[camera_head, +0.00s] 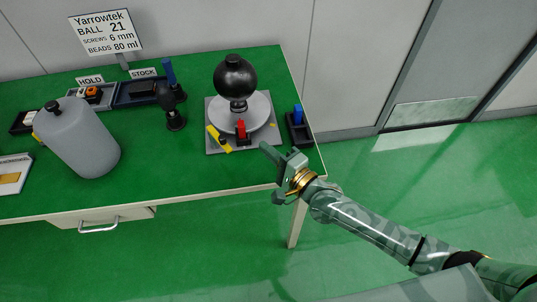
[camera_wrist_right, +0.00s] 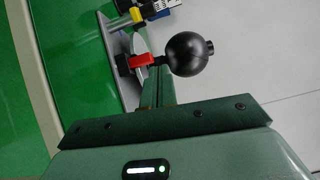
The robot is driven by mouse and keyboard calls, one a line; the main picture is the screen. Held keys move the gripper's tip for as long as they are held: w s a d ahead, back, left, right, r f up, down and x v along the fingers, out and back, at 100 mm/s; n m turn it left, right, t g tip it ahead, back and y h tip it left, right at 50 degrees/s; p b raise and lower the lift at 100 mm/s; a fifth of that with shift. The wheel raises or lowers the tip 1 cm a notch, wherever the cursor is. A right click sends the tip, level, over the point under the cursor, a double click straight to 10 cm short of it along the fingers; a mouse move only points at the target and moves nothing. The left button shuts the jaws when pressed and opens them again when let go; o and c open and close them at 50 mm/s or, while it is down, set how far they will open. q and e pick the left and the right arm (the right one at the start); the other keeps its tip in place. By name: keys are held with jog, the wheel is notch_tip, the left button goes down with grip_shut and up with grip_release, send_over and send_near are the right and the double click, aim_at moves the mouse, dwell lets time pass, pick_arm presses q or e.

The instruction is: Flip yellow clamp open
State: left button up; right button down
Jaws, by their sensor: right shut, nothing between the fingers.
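The yellow clamp (camera_head: 218,139) sits at the front left of the round white plate (camera_head: 257,112) on a grey base (camera_head: 215,107), its arm lying low and slanted. It also shows at the top of the right wrist view (camera_wrist_right: 137,14). A red clamp (camera_head: 241,129) stands to its right at the plate's front; it shows in the wrist view (camera_wrist_right: 142,59) too. A black ball (camera_head: 235,76) stands on the plate. My right gripper (camera_head: 266,149) is shut and empty, just right of the red clamp and apart from the yellow one. My left gripper is out of view.
A small dark tray with a blue piece (camera_head: 298,114) stands right of the base, near the table's right edge. A grey bottle (camera_head: 80,140), a black-knobbed tool (camera_head: 174,115) and stock trays (camera_head: 134,93) stand left. The green table (camera_head: 180,172) is clear in front of the base.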

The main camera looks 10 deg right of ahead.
jog(key=b+x, duration=0.1)
jog(key=x, duration=0.5)
jog(key=shift+f, duration=0.15)
jog(key=a, duration=0.2)
jog(key=s+a, duration=0.1)
jog(key=a, duration=0.1)
jog(key=shift+r+p, duration=0.3)
jog(key=shift+p, duration=0.05)
jog(key=shift+d, duration=0.1)
